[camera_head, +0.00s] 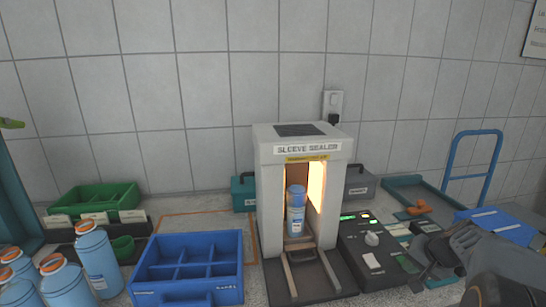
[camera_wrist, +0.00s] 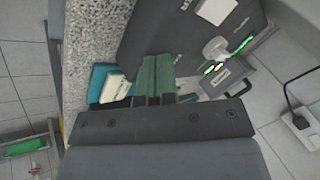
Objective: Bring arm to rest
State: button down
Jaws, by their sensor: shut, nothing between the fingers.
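My gripper (camera_wrist: 156,75) shows in the wrist view with its fingers together and nothing between them. In the head view, dark parts of my arm show at the lower right, in front of the right end of the bench. The gripper is apart from the sleeve sealer (camera_head: 297,150), which stands in the middle. A blue bottle (camera_head: 296,212) stands upright inside the sealer's lit opening.
A control box (camera_head: 372,251) with lit indicators stands right of the sealer. A blue divided crate (camera_head: 188,296), several blue bottles (camera_head: 98,260) and a green bin (camera_head: 95,199) are on the left. A blue rack frame (camera_head: 471,133) stands at the right. The wall is close behind.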

jog(key=s+a+r+n+g+h+p, duration=0.1)
jog(key=s+a+r+n+p, duration=0.2)
jog(key=s+a, duration=0.3)
jog(key=s+a+r+n+g+h+p, duration=0.1)
jog(key=s+a+r+n+p, duration=0.3)
jog(key=a, duration=1.1)
jog(key=s+n, duration=0.1)
jog(key=s, duration=0.2)
jog(key=shift+s+a+r, duration=0.15)
jog(key=shift+a+r, duration=0.1)
jog(key=shift+r, duration=0.05)
